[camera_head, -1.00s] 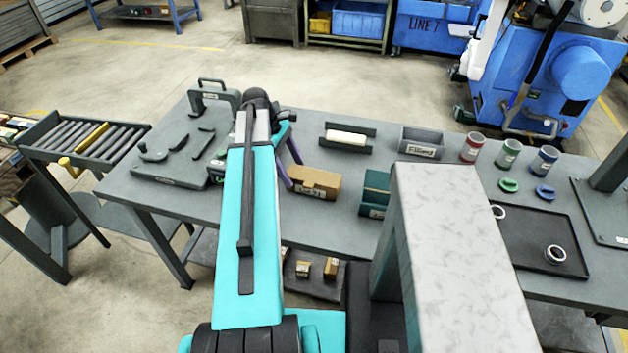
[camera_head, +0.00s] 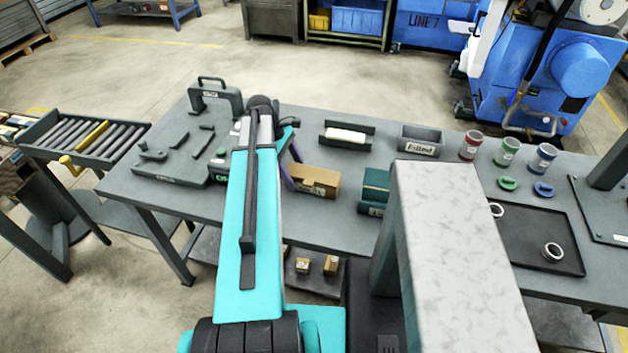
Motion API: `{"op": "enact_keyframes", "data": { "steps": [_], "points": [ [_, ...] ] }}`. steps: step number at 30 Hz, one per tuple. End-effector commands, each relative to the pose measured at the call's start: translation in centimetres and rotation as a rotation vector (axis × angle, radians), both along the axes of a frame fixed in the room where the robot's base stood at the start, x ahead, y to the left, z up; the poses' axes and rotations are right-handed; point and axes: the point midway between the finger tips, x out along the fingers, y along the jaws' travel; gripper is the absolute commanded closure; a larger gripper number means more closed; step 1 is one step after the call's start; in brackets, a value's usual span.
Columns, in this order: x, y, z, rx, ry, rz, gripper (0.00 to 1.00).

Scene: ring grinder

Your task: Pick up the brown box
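A brown box (camera_head: 315,182) with a white label on its front lies on the grey table, a little left of the table's middle. My teal arm reaches forward over the table just left of the box. My gripper (camera_head: 290,157) is mostly hidden behind the arm's end. Purple finger-like parts show beside the left end of the box, close to it. I cannot tell whether they touch the box or how far apart they are.
A teal box (camera_head: 375,188) stands right of the brown box. Behind are a dark holder with a white block (camera_head: 346,136) and a grey bin (camera_head: 420,141) labelled "Filled". Cups and a black tray (camera_head: 520,235) are at right. Small brown boxes (camera_head: 331,265) sit on a lower shelf.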

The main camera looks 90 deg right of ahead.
Motion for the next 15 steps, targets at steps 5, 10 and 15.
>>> {"op": "enact_keyframes", "data": {
  "steps": [5, 10, 15],
  "points": [
    [0.03, 0.00, 0.01, 0.000, 0.000, 0.000, 0.69],
    [0.01, 0.00, 0.06, -0.001, 0.001, 0.000, 0.81],
    [0.02, -0.01, 0.09, -0.001, 0.001, 0.000, 0.81]
  ]
}}
